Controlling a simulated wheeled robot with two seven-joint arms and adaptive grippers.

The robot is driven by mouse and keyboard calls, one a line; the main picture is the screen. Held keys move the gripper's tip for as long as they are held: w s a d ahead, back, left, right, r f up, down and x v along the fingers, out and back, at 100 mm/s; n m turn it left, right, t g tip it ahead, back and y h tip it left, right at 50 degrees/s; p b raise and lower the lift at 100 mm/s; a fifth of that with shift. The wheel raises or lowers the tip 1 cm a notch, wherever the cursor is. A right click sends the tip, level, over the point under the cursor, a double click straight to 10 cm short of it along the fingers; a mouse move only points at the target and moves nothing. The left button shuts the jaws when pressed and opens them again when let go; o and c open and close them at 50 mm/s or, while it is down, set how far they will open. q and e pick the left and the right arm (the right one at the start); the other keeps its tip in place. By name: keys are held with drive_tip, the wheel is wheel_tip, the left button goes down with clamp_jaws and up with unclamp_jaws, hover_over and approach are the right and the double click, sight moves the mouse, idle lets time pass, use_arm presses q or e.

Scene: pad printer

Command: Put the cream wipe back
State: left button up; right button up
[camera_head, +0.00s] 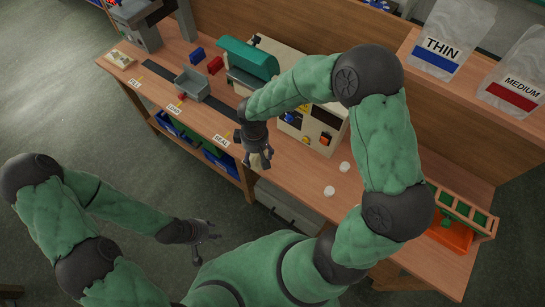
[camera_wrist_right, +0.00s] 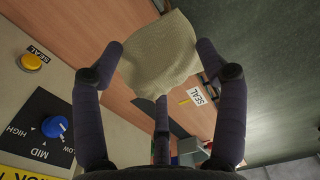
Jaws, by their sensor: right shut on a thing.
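The cream wipe (camera_wrist_right: 158,52) is a crumpled cloth between the fingers of my right gripper (camera_wrist_right: 160,75). In the head view, my right gripper (camera_head: 258,160) points down over the front edge of the bench, close to the SEAL label. Only a small bit of the wipe (camera_head: 256,160) shows there, partly hidden by the fingers. The wipe appears to be held above the bench top. My left gripper (camera_head: 208,236) is empty, with its fingers spread, out over the floor in front of the bench.
The beige machine (camera_head: 337,118) with knobs stands behind my right gripper. A grey tray (camera_head: 192,84) sits left on the bench (camera_head: 300,173). Two small white round things (camera_head: 344,167) (camera_head: 328,191) lie right of the gripper. An orange bin (camera_head: 452,236) and wooden rack stand far right.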

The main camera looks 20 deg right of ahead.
drive_tip(key=b, duration=0.2)
hover_over(273, 161)
drive_tip(key=f, duration=0.6)
drive_tip(key=shift+a+f, duration=0.1)
drive_tip(key=shift+a, duration=0.2)
drive_tip(key=f, duration=0.1)
drive_tip(key=f+b, duration=0.1)
drive_tip(key=f, duration=0.1)
drive_tip(key=shift+w+d+f+b, duration=0.1)
drive_tip(key=shift+d+f+b, duration=0.15)
drive_tip(key=shift+f+b, duration=0.15)
drive_tip(key=shift+r, duration=0.1)
drive_tip(key=o, duration=1)
